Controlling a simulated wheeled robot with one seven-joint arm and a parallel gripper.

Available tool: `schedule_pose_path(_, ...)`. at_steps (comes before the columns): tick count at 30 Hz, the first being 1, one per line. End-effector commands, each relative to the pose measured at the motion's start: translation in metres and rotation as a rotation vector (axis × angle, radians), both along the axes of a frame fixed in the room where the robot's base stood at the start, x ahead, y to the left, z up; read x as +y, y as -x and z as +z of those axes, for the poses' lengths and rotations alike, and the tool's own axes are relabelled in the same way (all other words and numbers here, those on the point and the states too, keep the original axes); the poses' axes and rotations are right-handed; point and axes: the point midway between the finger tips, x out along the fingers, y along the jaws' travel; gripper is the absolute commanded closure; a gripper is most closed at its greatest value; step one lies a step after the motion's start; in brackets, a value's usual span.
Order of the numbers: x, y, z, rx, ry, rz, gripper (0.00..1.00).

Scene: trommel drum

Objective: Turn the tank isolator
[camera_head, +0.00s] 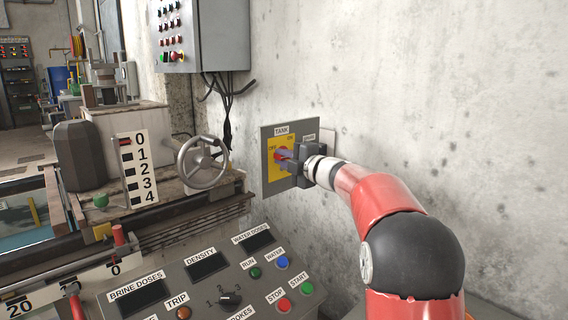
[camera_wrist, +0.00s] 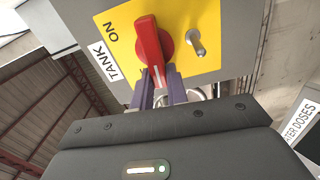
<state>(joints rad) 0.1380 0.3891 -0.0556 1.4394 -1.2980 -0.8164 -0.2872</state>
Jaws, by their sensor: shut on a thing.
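The tank isolator is a red rotary handle on a yellow plate, mounted on a grey panel (camera_head: 270,181) marked TANK, with ON and OFF labels, on the concrete wall. In the wrist view the red handle (camera_wrist: 150,45) shows close up on the yellow plate (camera_wrist: 190,20). My gripper (camera_head: 292,163) reaches the panel from the right. In the wrist view its two purple-grey fingers (camera_wrist: 161,85) are shut on the near end of the red handle. The fingers hide part of the handle in the head view.
A small metal toggle (camera_wrist: 196,40) sits beside the handle. A handwheel (camera_head: 202,162) stands left of the panel. A control desk (camera_head: 208,272) with buttons lies below. A grey cabinet (camera_head: 215,40) with hanging cables is above. The wall to the right is bare.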

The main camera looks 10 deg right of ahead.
Motion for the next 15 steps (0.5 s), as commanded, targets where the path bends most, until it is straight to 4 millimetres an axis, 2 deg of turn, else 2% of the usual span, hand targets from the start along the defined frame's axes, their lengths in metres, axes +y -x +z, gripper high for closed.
schedule_pose_path(15, 0.0006, 0.0002, -0.0041, -0.046, 0.075, 0.002, 1.0)
